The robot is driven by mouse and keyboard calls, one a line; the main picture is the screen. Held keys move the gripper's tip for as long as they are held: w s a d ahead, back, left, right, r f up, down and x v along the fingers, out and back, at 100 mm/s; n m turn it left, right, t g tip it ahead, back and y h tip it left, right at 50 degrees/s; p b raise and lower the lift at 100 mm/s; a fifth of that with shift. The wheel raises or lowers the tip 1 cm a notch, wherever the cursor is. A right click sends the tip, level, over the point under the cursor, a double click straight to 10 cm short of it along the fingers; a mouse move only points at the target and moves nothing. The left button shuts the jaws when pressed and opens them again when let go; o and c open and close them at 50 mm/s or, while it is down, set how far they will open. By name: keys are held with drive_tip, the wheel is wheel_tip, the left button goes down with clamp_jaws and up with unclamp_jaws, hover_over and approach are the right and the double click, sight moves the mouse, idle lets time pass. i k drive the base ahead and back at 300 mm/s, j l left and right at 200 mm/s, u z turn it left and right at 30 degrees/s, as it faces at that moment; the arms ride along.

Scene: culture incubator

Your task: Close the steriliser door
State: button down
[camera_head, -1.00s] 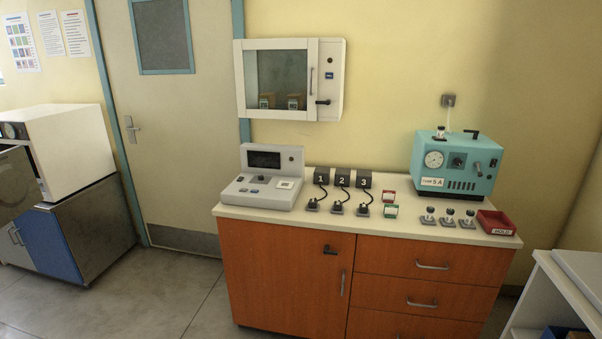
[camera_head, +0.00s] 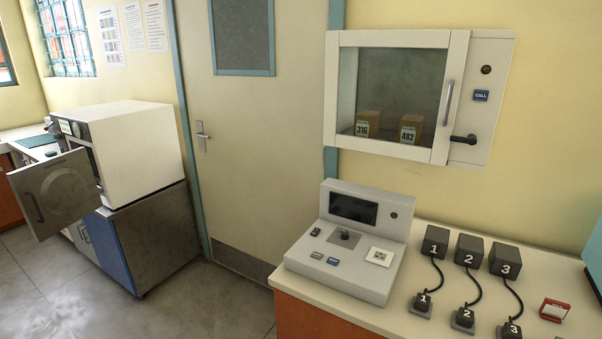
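The steriliser (camera_head: 140,148) is a white box on a blue and grey cabinet at the left. Its grey metal door (camera_head: 62,192) stands open, swung out towards the left front. A dark bar handle (camera_head: 33,207) is on the door's left part, and a round plate marks its middle. The steriliser's front is seen at a slant, mostly hidden by the door. My gripper is not in view.
A wall cabinet (camera_head: 395,95) with two numbered boxes hangs at the right. Below it, a counter (camera_head: 430,290) holds a grey console (camera_head: 350,240) and several plugged modules. A closed room door (camera_head: 245,150) stands mid-picture. Floor (camera_head: 200,310) is clear before the steriliser.

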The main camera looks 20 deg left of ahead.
sight(51, 194)
drive_tip(key=i+j+u, duration=0.2)
drive_tip(key=i+u, duration=0.25)
drive_tip(key=i+j+u, duration=0.1)
drive_tip(key=i+u, duration=0.55)
drive_tip(key=u, duration=0.2)
drive_tip(key=i+l+u, duration=0.25)
drive_tip(key=u, duration=0.15)
drive_tip(key=i+j+u, duration=0.1)
drive_tip(key=i+u, duration=0.25)
drive_tip(key=i, duration=0.75)
drive_tip(key=i+j+z, duration=0.1)
drive_tip(key=i+j, duration=0.6)
drive_tip(key=j, duration=0.15)
